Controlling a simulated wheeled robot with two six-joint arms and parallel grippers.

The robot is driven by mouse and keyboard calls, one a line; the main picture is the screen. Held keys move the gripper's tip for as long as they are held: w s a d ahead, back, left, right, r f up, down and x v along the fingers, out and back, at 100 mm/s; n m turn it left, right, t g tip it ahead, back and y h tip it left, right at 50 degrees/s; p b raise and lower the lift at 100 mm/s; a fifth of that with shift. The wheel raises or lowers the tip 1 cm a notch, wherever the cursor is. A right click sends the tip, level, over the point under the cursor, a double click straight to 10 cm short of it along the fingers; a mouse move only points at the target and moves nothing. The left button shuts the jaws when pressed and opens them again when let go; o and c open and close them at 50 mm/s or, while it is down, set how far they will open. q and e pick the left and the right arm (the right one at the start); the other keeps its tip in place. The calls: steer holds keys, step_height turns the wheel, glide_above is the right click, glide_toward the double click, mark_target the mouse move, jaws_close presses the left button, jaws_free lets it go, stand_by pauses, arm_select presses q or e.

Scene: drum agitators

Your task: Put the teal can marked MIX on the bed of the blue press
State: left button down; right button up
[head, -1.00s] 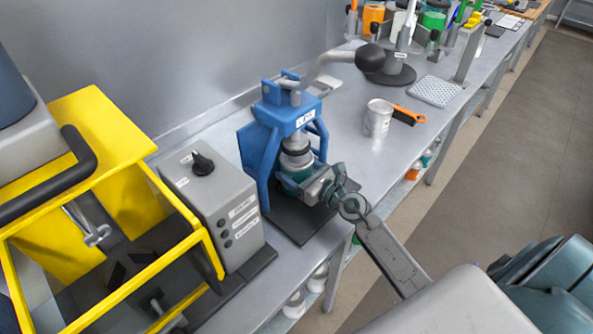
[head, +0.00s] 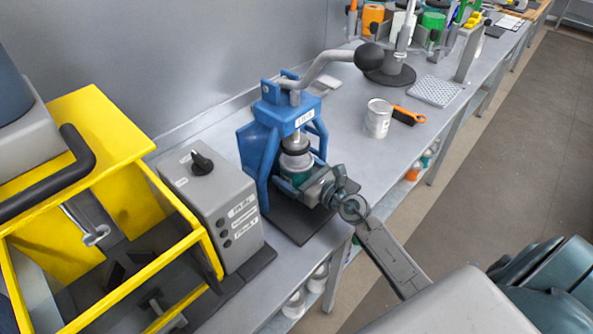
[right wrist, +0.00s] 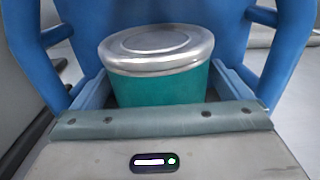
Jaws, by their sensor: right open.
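The teal can (head: 294,181) with a silver lid stands upright on the bed of the blue press (head: 272,122), under its ram (head: 295,150). In the right wrist view the can (right wrist: 160,86) is straight ahead, between the blue press legs. No MIX mark is readable on the side I see. My right gripper (head: 309,184) is at the front of the press, open, with its jaws level with the can. The fingertips are mostly hidden by the can and press, so I cannot tell whether they touch it. My left gripper is not in view.
A grey control box (head: 213,205) and a yellow frame (head: 110,130) stand left of the press. The press lever with its black knob (head: 369,57) reaches right above the bench.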

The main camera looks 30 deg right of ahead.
steer(key=b+v, duration=0.3)
steer(key=v, duration=0.7)
steer(key=shift+s+d+f, duration=0.15)
steer(key=shift+s, duration=0.1)
steer(key=shift+v, duration=0.75)
